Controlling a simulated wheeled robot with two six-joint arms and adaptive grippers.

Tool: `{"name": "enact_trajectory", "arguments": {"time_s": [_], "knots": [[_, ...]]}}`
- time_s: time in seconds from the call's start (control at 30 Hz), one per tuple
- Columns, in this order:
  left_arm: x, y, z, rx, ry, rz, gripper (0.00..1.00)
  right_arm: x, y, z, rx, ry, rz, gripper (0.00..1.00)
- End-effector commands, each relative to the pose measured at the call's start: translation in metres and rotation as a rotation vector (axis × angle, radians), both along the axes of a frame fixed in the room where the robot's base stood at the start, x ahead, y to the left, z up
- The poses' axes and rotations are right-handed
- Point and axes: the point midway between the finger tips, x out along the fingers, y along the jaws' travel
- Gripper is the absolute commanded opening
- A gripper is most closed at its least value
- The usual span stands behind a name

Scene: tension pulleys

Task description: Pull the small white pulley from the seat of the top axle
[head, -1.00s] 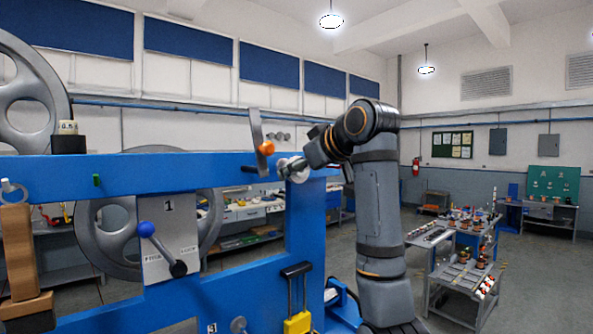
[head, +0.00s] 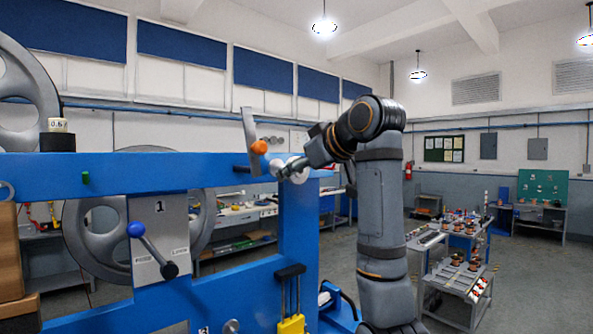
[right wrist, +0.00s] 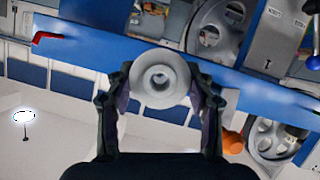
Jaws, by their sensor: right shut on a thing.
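The small white pulley (right wrist: 160,96) sits between the two fingers of my right gripper (right wrist: 161,84) in the right wrist view. The fingers press on its left and right rim, and its round face with a centre hole points at the camera. In the head view the pulley (head: 298,176) is at the right end of the blue frame's top beam (head: 130,172), partly covered by my right gripper (head: 303,167). The top axle and its seat are hidden, so I cannot tell whether the pulley still touches them. My left gripper is in neither view.
A lever with an orange knob (head: 259,147) stands close left of the pulley. A blue-knobbed lever (head: 136,230) and a yellow-bodied part (head: 291,325) are lower on the frame. Grey work tables (head: 455,270) stand on the right, with open floor around them.

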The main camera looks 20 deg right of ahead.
Motion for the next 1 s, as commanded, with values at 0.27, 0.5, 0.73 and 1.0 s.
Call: {"name": "enact_trajectory", "arguments": {"time_s": [0.27, 0.5, 0.73, 1.0], "knots": [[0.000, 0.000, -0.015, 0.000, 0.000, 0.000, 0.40, -0.022, -0.009, -0.002, -0.001, -0.004, -0.002, 0.19], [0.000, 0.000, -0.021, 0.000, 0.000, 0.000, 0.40, -0.037, -0.014, -0.001, 0.000, -0.001, -0.001, 0.19], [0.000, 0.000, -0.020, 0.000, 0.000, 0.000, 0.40, -0.037, -0.014, 0.000, 0.000, -0.001, -0.001, 0.19], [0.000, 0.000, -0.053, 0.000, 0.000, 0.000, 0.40, -0.037, -0.014, -0.033, 0.000, 0.000, 0.000, 0.19]]}}
